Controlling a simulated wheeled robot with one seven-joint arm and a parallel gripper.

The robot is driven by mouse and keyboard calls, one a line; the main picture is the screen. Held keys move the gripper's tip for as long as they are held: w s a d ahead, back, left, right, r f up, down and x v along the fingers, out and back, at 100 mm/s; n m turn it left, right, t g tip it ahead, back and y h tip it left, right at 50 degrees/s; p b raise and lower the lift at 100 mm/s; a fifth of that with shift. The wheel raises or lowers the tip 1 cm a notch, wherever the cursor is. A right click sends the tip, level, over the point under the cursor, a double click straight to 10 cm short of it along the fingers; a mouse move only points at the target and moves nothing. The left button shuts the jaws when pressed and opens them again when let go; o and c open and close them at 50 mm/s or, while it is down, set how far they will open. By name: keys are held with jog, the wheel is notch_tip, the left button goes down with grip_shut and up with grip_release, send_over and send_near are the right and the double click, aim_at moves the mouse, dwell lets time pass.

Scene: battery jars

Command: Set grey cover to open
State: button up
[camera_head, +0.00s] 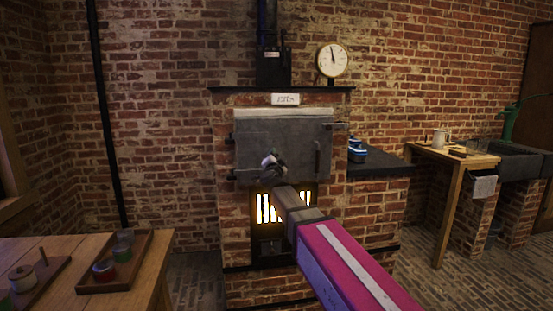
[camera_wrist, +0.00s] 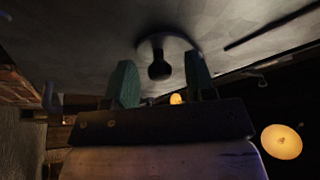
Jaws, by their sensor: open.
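The grey cover (camera_head: 255,135) is a wide flat metal panel on the front of the brick stove, and it looks shut over the opening. A dark upright bar (camera_head: 317,158) shows near its right side. My gripper (camera_head: 271,162) is in front of the cover's lower middle and hides part of it. In the wrist view the grey cover (camera_wrist: 75,35) fills the top. A dark round knob (camera_wrist: 159,66) stands out from it. My gripper's two green fingers (camera_wrist: 161,80) are apart, one on each side of the knob in the picture. I cannot tell if they touch it.
A glowing barred grate (camera_head: 263,208) is below the cover. A dark side ledge (camera_head: 385,166) holds a blue object (camera_head: 357,152) at right. A wooden table (camera_head: 50,250) with a tray (camera_head: 135,272) of jars is at left. A dial (camera_head: 332,60) stands above.

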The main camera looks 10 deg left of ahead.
jog(key=shift+c, duration=0.3)
grip_shut()
